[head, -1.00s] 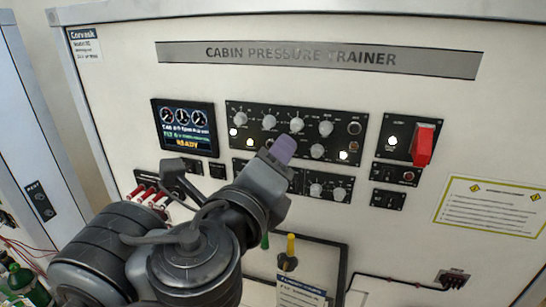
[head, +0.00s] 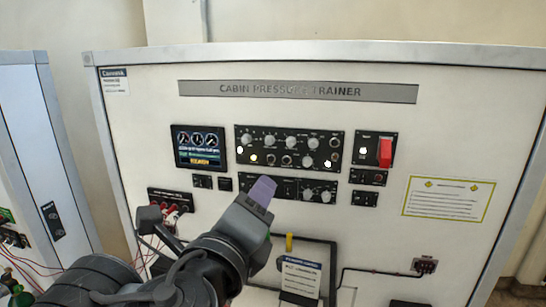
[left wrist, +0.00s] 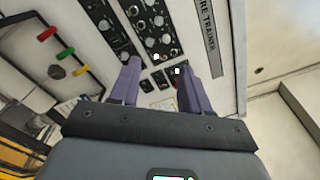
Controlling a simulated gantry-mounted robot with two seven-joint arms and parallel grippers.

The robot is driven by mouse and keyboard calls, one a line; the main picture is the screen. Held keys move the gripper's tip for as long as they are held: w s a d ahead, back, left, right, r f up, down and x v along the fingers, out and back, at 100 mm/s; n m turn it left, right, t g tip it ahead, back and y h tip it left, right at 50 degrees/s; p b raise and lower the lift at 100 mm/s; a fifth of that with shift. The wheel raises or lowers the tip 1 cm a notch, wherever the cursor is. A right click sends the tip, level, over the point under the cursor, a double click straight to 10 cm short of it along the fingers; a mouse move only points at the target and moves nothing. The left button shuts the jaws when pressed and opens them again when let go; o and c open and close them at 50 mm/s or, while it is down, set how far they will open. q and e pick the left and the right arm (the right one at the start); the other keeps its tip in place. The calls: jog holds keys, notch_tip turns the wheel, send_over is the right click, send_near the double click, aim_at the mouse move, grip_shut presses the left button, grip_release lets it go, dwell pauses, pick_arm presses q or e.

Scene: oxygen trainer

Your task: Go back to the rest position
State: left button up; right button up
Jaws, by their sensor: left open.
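My left gripper (head: 262,190) is in front of the lower middle of the cabin pressure trainer (head: 300,115). Its purple fingers also show in the left wrist view (left wrist: 157,88), spread apart with nothing between them. The upper knob panel (head: 290,148) shows clear above the gripper. The lower knob panel (head: 320,194) is partly hidden behind the fingers. The display screen (head: 200,148) is at the left of the knobs. My right gripper is not in view.
A red guarded switch (head: 385,152) is at the right of the knobs. A yellow handle (head: 288,242) and a hanging card (head: 299,276) are below the gripper. A yellow-edged notice (head: 448,199) is at the right. Another cabinet (head: 40,150) stands at the left.

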pick_arm(q)
jog(key=s+a+f+n+g+y+p, duration=0.1)
jog(key=a+f+n+g+p, duration=0.15)
jog(key=f+n, duration=0.45)
jog(key=s+a+f+n+g+y+p, duration=0.1)
jog(key=s+a+f+n+g+p, duration=0.15)
jog(key=f, duration=0.85)
jog(key=a+f+n+g+y+p, duration=0.15)
jog(key=a+f+n, duration=0.3)
jog(key=f, duration=0.45)
jog(key=s+a+f+n+g+p, duration=0.2)
jog(key=s+f+n, duration=0.4)
jog(key=s, duration=0.5)
jog(key=s+a+f+n+g+y+p, duration=0.1)
jog(key=s+a+f+n+g, duration=0.4)
jog(key=s+f, duration=0.5)
jog(key=shift+s+a+n+p, duration=0.4)
jog(key=shift+s+a+p, duration=0.45)
jog(key=shift+s+a, duration=0.35)
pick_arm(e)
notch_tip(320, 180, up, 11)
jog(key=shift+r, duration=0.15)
pick_arm(q)
jog(key=shift+w+g, duration=0.1)
jog(key=shift+g, duration=0.15)
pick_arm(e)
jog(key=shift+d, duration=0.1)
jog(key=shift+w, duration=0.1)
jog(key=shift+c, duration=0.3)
